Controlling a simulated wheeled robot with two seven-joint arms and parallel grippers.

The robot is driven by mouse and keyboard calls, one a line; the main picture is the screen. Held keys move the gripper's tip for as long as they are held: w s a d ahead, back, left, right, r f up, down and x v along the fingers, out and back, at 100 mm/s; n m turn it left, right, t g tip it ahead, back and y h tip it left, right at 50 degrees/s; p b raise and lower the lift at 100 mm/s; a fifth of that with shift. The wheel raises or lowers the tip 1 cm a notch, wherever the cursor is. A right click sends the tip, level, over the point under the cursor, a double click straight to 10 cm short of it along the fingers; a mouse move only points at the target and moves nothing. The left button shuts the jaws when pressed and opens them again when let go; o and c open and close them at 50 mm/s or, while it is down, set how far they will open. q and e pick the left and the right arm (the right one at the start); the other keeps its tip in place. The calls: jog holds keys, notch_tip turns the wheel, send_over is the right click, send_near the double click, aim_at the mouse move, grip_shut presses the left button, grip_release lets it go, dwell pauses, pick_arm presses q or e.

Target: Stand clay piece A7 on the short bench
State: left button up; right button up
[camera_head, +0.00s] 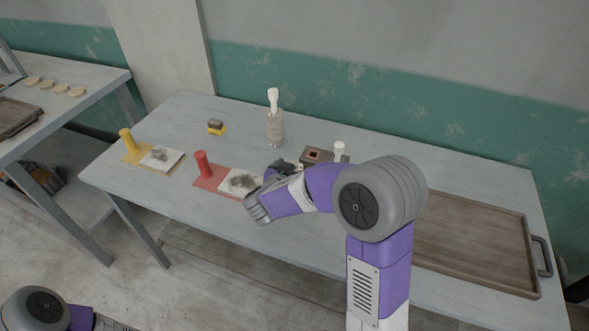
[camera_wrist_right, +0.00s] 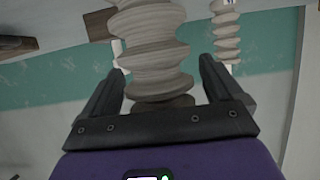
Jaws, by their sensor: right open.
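A ridged beige-grey clay piece (camera_wrist_right: 155,50) fills the space between the open fingers of my right gripper (camera_wrist_right: 160,92) in the right wrist view. Whether the fingers touch it is unclear, and no label on it can be read. In the head view my right gripper (camera_head: 282,168) is over the long table, partly hidden by its own arm, which also seems to cover this piece. A second ridged clay piece (camera_head: 275,128) with a white top stands at the table's back; it likely shows small in the wrist view (camera_wrist_right: 227,35). Which surface is the short bench is unclear.
The long table (camera_head: 170,215) holds a yellow mat (camera_head: 133,157), a red mat (camera_head: 205,182), a sponge-like block (camera_head: 216,127) and a dark box (camera_head: 315,155). A wooden tray (camera_head: 480,240) lies right. Another table (camera_head: 85,88) stands left, with small discs. The back-left tabletop is mostly clear.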

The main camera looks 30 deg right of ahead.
jog(key=shift+r, duration=0.25)
jog(key=p+v, duration=0.4)
jog(key=v, duration=0.8)
